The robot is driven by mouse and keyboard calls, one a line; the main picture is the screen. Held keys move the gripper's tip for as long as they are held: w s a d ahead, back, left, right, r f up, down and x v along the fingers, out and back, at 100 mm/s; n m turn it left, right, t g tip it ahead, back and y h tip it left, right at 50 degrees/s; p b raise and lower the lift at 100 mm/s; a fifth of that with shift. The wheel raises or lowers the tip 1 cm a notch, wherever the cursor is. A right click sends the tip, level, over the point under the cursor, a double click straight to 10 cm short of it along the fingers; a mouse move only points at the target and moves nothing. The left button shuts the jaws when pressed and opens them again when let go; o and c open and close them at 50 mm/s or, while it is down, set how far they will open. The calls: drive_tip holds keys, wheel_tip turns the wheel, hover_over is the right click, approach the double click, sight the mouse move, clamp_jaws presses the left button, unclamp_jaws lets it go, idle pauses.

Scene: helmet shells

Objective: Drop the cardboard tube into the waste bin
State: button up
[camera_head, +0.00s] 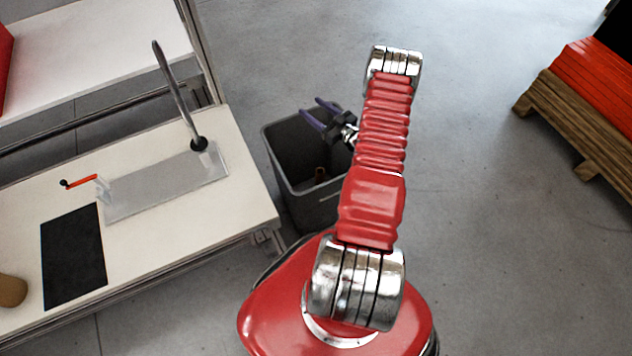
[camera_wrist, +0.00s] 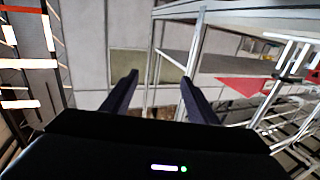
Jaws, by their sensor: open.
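The dark grey waste bin (camera_head: 315,209) stands on the floor beside the white table.
The white table (camera_head: 245,190) holds a clear plate (camera_head: 165,185) with an upright rod, a black mat (camera_head: 72,257), an orange-handled tool (camera_head: 80,181) and a brown round object (camera_head: 12,290). A wooden pallet (camera_head: 575,130) is at right. Open floor lies between.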

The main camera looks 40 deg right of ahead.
drive_tip(key=shift+s+r, duration=0.1)
drive_tip(key=shift+r, duration=2.05)
